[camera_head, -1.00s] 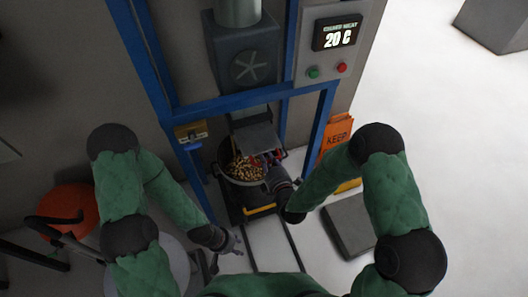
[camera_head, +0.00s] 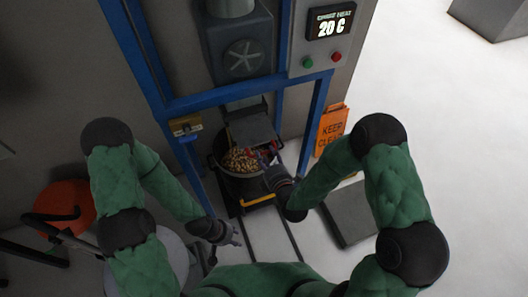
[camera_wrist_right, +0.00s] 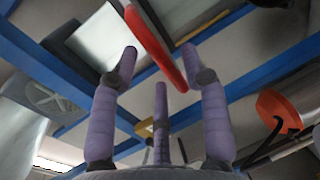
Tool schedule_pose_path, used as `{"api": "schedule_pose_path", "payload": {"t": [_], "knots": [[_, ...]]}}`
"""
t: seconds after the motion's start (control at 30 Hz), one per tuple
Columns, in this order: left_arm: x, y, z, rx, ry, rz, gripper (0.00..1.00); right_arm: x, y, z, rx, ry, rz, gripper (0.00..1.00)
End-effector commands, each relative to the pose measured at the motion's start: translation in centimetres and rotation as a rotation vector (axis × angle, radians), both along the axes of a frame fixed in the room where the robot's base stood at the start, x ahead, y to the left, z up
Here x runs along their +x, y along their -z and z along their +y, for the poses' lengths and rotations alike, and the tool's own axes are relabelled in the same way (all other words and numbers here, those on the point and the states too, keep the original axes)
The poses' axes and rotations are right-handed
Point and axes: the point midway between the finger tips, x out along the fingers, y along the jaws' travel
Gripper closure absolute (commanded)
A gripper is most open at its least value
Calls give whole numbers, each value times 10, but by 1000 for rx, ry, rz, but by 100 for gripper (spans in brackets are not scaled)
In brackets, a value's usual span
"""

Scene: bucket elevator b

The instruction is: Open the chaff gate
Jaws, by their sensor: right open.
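A grey flap (camera_head: 252,131), which seems to be the chaff gate, slopes above a dark bucket (camera_head: 214,168) of tan pieces. In the right wrist view a red bar (camera_wrist_right: 158,45) slants from the top, its rounded end reaching between the spread purple fingers of my right gripper (camera_wrist_right: 157,65). The fingers look apart from it. In the head view my right gripper (camera_head: 270,160) is at the right of the bucket, by small red and blue parts. My left gripper (camera_head: 235,238) hangs lower, its fingers spread and empty.
A blue frame (camera_head: 225,95) surrounds the opening. A control panel (camera_head: 332,28) shows 20 C. An orange sign (camera_head: 331,130) and a grey block (camera_head: 350,212) stand at the right. A red-orange round object (camera_head: 66,207) is at the left.

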Motion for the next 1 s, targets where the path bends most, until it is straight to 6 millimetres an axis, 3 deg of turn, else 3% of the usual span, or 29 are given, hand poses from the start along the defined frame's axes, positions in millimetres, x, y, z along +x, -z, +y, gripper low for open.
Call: {"api": "schedule_pose_path", "payload": {"t": [0.2, 0.4, 0.6, 1.0], "knots": [[0, 0, 0, 0, 0, 0, 60, -42, -10, -14, -1, 1, 1, 54], [0, 0, 0, 0, 0, 0, 60, -72, -16, -24, -1, 2, 1, 54], [0, 0, 0, 0, 0, 0, 60, -85, -18, -28, -1, 0, 2, 54], [0, 0, 0, 0, 0, 0, 60, -86, -19, -28, 0, 0, 1, 54]]}}
